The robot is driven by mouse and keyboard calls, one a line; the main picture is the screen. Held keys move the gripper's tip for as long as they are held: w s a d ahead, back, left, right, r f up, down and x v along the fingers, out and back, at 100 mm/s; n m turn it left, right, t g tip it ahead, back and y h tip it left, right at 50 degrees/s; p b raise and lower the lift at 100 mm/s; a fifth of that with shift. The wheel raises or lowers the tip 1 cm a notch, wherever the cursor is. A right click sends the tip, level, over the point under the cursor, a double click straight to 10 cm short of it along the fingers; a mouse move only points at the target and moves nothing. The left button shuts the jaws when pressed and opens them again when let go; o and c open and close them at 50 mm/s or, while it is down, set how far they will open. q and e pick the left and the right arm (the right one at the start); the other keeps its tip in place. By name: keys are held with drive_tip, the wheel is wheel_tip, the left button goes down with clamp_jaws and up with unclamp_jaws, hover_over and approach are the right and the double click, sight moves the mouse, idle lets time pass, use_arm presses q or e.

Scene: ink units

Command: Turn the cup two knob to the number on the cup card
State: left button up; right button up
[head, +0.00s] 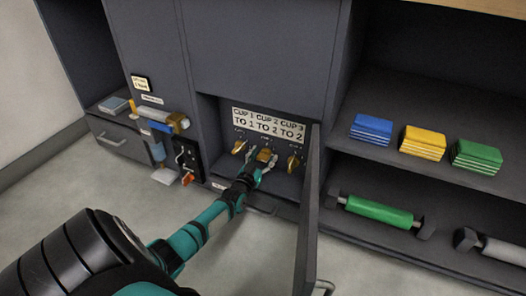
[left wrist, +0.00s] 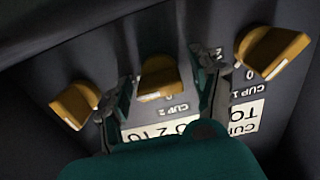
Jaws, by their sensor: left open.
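The cup card (head: 268,125) is on the back wall of an open compartment and reads CUP 1 TO 1, CUP 2 TO 2, CUP 3 TO 2. Below it is a row of three tan knobs: cup one (head: 239,147), cup two (head: 264,154) and cup three (head: 293,163). My left gripper (head: 259,169) is open at the cup two knob. In the left wrist view, upside down, the cup two knob (left wrist: 160,78) sits between the two fingers, with gaps beside it. The number it points at is hard to read. My right gripper is not in view.
An open door (head: 308,215) stands close to the right of my left arm. The cup one knob (left wrist: 272,52) and cup three knob (left wrist: 75,103) flank the fingers closely. Shelves at right hold blue, yellow and green stacks (head: 476,156) and a green roller (head: 378,211).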

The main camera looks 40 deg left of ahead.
use_arm(q)
drive_tip(key=shift+s, duration=0.1)
drive_tip(key=v, duration=1.1)
drive_tip(key=shift+s, duration=0.35)
drive_tip(key=shift+d, duration=0.1)
